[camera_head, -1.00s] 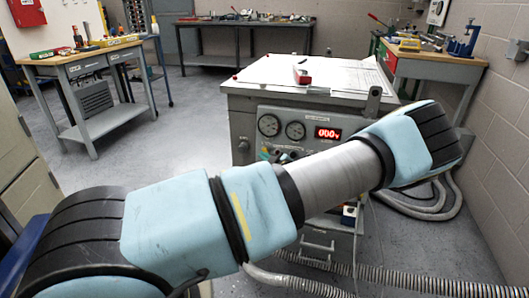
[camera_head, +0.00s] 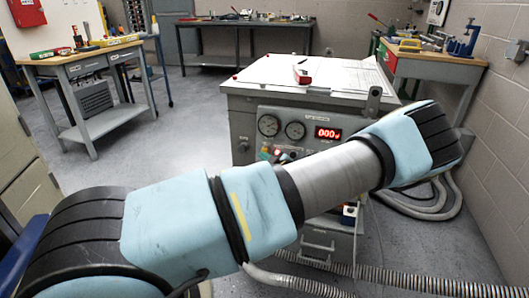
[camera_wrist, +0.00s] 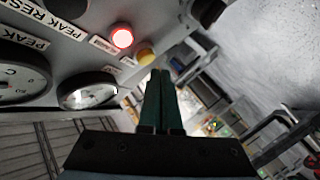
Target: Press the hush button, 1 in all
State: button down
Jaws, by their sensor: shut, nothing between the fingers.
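My gripper (camera_wrist: 160,75) is shut and empty in the wrist view, its dark green fingers side by side in front of the grey panel (camera_wrist: 75,40). A yellow button (camera_wrist: 146,54) sits just beyond the fingertips, partly hidden by them; I cannot tell whether they touch it. A round red lamp (camera_wrist: 122,37) glows beside it, and its glow shows in the head view (camera_head: 277,152). The small labels by them are unreadable, so I cannot confirm which control is the hush button. In the head view my arm hides the gripper and part of the panel.
The grey test cabinet (camera_head: 236,110) has two gauges (camera_head: 268,125) and a red digital display (camera_head: 327,133). A black knob (camera_wrist: 207,12) stands out near the fingers. Hoses (camera_head: 400,280) lie on the floor. Workbenches (camera_head: 75,60) stand behind, with clear floor at left.

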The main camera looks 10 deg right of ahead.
jog(key=shift+w+d+b, duration=0.2)
jog(key=shift+w+b, duration=0.15)
jog(key=shift+b, duration=0.15)
jog(key=shift+w+d+f+b, duration=0.1)
jog(key=shift+w+d+b, duration=0.1)
jog(key=shift+w+b, duration=0.2)
dwell(0.7)
jog(key=shift+s, duration=0.1)
jog(key=shift+s+a+p, duration=0.3)
jog(key=shift+s+a, duration=0.1)
jog(key=shift+s, duration=0.25)
jog(key=shift+s, duration=0.1)
jog(key=shift+s+a+r+p, duration=0.25)
jog(key=shift+s+a, duration=0.15)
jog(key=shift+s, duration=0.3)
jog(key=shift+s+a+r+p, duration=0.1)
jog(key=shift+s+a+p, duration=0.2)
jog(key=shift+s, duration=0.4)
jog(key=shift+s+a+r+p, duration=0.2)
jog(key=shift+s+a, duration=0.25)
jog(key=shift+s, duration=0.25)
jog(key=shift+a, duration=0.1)
